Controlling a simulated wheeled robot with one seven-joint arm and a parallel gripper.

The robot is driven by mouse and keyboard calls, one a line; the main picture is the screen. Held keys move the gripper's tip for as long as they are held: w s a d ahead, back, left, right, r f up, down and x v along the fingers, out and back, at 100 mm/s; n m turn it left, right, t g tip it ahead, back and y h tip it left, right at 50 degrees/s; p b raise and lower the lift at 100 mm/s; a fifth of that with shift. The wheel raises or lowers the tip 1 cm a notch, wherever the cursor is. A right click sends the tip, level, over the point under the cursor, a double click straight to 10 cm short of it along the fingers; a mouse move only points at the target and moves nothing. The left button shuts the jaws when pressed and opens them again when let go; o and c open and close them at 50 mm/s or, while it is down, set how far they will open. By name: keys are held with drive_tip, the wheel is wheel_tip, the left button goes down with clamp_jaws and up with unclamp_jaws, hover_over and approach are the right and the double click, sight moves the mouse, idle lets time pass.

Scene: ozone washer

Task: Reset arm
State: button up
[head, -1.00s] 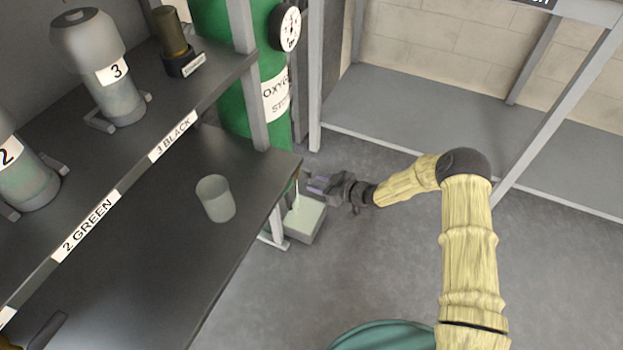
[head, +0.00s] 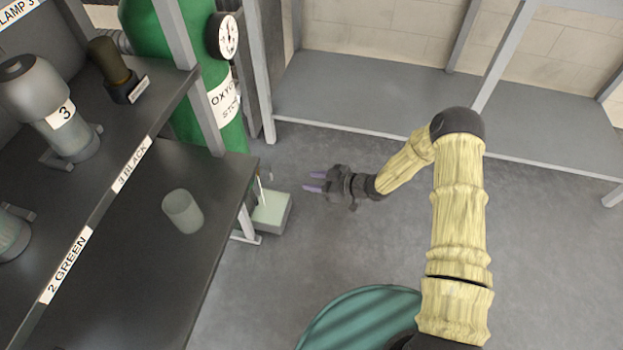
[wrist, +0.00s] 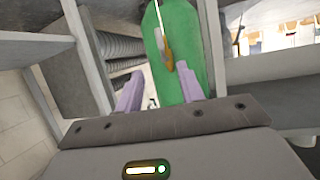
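My gripper (head: 316,182) is at the end of my yellow-sleeved arm, over the grey floor in the head view. Its two purple fingers point left and stand apart with nothing between them. In the wrist view my gripper (wrist: 158,92) also shows its fingers spread and empty. The fingertips are to the right of a pale green box (head: 271,212) and do not touch it.
A dark bench (head: 130,240) with a clear cup (head: 183,211) stands at left. Lamp 3 (head: 62,112) sits on the upper shelf. A green oxygen cylinder (head: 160,60) stands behind; it fills the wrist view's middle (wrist: 178,45). A grey shelf (head: 400,95) runs along the back.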

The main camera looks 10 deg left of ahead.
idle(0.3)
drive_tip(key=w+d+r+m+t+h+p, duration=0.25)
drive_tip(key=d+r+m+h, duration=0.6)
drive_tip(key=d+r, duration=0.95)
drive_tip(key=s+d+r+m+g+h+p, duration=0.1)
drive_tip(key=s+d+r+m+h, duration=0.1)
drive_tip(key=s+d+r, duration=0.4)
drive_tip(key=s+d+r+m+h+p, duration=0.1)
drive_tip(key=s+r+m, duration=0.2)
drive_tip(key=s, duration=0.5)
drive_tip(key=s+d+r+m+g+h+p, duration=0.1)
drive_tip(key=s+d+r+m+h, duration=0.1)
drive_tip(key=s+d+r, duration=0.3)
drive_tip(key=w+p+v, duration=0.2)
drive_tip(key=p+v, duration=1)
drive_tip(key=w+r+p+v, duration=0.1)
drive_tip(key=w+p+v, duration=0.2)
drive_tip(key=p+v, duration=0.9)
drive_tip(key=w+r+p+v, duration=0.1)
drive_tip(key=w+p+v, duration=0.1)
drive_tip(key=p+v, duration=1.1)
drive_tip(key=shift+w+a+p, duration=0.15)
drive_tip(key=shift+w+p, duration=0.15)
drive_tip(key=shift+p, duration=0.25)
